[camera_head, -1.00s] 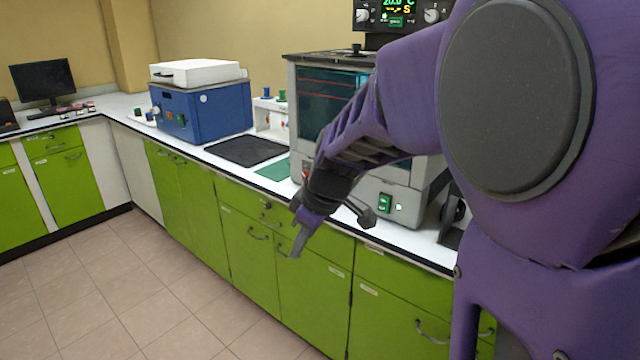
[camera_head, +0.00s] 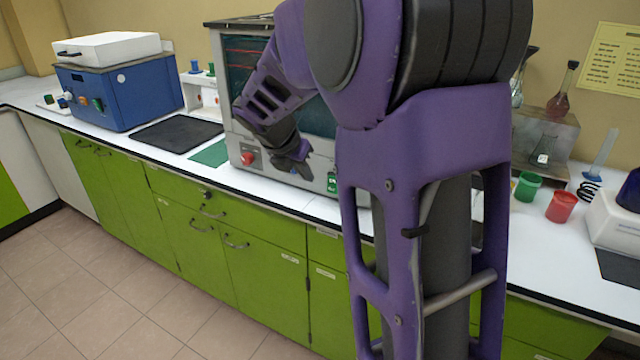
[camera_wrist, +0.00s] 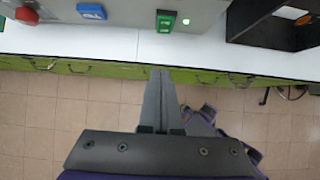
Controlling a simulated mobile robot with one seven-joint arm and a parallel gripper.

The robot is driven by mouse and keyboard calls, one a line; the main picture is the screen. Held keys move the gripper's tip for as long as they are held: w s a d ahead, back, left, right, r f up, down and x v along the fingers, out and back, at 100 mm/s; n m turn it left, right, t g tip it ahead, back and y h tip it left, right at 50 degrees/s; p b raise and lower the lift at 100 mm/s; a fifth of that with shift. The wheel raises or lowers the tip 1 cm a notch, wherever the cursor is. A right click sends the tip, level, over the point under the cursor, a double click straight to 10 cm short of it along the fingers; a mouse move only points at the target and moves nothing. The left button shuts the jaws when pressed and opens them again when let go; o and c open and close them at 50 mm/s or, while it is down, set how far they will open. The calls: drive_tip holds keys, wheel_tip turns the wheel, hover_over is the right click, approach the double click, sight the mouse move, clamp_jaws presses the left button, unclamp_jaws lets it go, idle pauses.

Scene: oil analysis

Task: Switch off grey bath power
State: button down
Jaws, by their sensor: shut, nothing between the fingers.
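The grey bath (camera_head: 228,95) stands on the white counter with a dark glass front, largely covered by my arm. Its lower panel carries a red knob (camera_head: 247,158) and a green switch (camera_head: 332,182). In the wrist view, the green switch (camera_wrist: 166,22) is at top centre with a small lit green light (camera_wrist: 186,21) to its right. A blue switch (camera_wrist: 91,11) and the red knob (camera_wrist: 26,14) are further left. My gripper (camera_head: 299,165) is in front of the panel, left of the green switch in the head view. In the wrist view, its closed fingers (camera_wrist: 159,73) point towards the green switch, apart from it.
A blue bath (camera_head: 125,95) with a white lid stands on the left, beside a black mat (camera_head: 175,135). A dark open-sided item (camera_wrist: 270,25) is right of the switch. Green (camera_head: 526,187) and red (camera_head: 561,207) cups stand on the right counter.

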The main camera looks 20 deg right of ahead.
drive_tip(key=b, duration=0.3)
approach(330, 191)
wheel_tip(330, 191, down, 5)
drive_tip(key=shift+w+d+f+p, duration=0.1)
drive_tip(key=shift+w+d+p, duration=0.2)
drive_tip(key=shift+w+d, duration=0.35)
drive_tip(key=shift+w+d+f, duration=0.1)
drive_tip(key=shift+w+d, duration=0.25)
drive_tip(key=shift+d, duration=0.2)
drive_tip(key=shift+d+p, duration=0.1)
drive_tip(key=shift+p, duration=0.35)
drive_tip(key=shift+w+d+p, duration=0.15)
drive_tip(key=shift+p, duration=0.5)
drive_tip(key=shift+f+b, duration=0.25)
drive_tip(key=shift+b, duration=0.2)
drive_tip(key=shift+r, duration=0.1)
